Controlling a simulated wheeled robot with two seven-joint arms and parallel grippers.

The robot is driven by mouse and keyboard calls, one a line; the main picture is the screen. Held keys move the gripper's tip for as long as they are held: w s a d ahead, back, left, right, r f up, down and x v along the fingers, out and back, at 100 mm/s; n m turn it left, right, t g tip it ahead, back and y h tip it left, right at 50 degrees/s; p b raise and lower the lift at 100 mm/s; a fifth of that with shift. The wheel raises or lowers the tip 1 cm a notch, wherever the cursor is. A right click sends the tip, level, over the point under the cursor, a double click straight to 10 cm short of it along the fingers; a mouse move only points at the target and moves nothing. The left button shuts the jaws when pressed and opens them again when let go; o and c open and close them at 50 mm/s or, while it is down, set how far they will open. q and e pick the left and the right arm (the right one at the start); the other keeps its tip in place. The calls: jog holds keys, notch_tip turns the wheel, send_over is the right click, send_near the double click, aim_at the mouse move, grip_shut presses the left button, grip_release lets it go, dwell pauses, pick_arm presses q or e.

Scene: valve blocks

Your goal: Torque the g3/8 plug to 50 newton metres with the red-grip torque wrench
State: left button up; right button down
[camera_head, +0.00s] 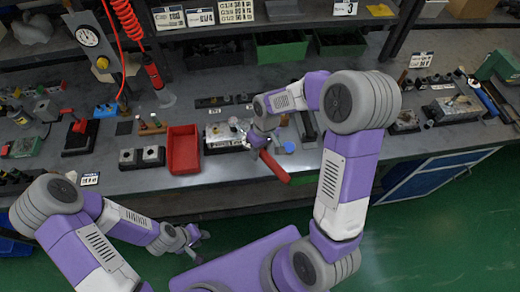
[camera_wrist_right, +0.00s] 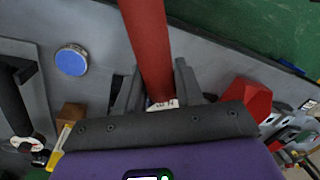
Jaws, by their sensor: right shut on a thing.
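My right gripper (camera_head: 256,139) is shut on the red-grip torque wrench (camera_head: 273,167). Its red grip points towards the bench's front edge. In the right wrist view the red grip (camera_wrist_right: 147,42) runs up between the fingers of the gripper (camera_wrist_right: 156,85), with a small white label near them. A silvery valve block (camera_head: 224,137) sits on the bench just left of the gripper. The wrench's head end is largely hidden by the gripper, and I cannot make out the g3/8 plug. My left gripper (camera_head: 196,240) is empty in front of the bench, its fingers apart.
A red tray (camera_head: 184,150) stands left of the block. A blue round cap (camera_head: 289,147) lies right of the gripper; it also shows in the right wrist view (camera_wrist_right: 72,60). Green bins (camera_head: 282,47) stand behind.

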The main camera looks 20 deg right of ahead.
jog(key=shift+a, duration=0.15)
jog(key=shift+s+a+m, duration=0.15)
jog(key=shift+a+m, duration=0.75)
jog(key=shift+a, duration=0.15)
jog(key=shift+a+m+t+b, duration=0.35)
jog(key=shift+a+m, duration=0.55)
jog(key=shift+a, duration=0.3)
jog(key=shift+a+m, duration=1)
jog(key=shift+a, duration=0.2)
jog(key=shift+w+a, duration=0.1)
jog(key=shift+w, duration=0.1)
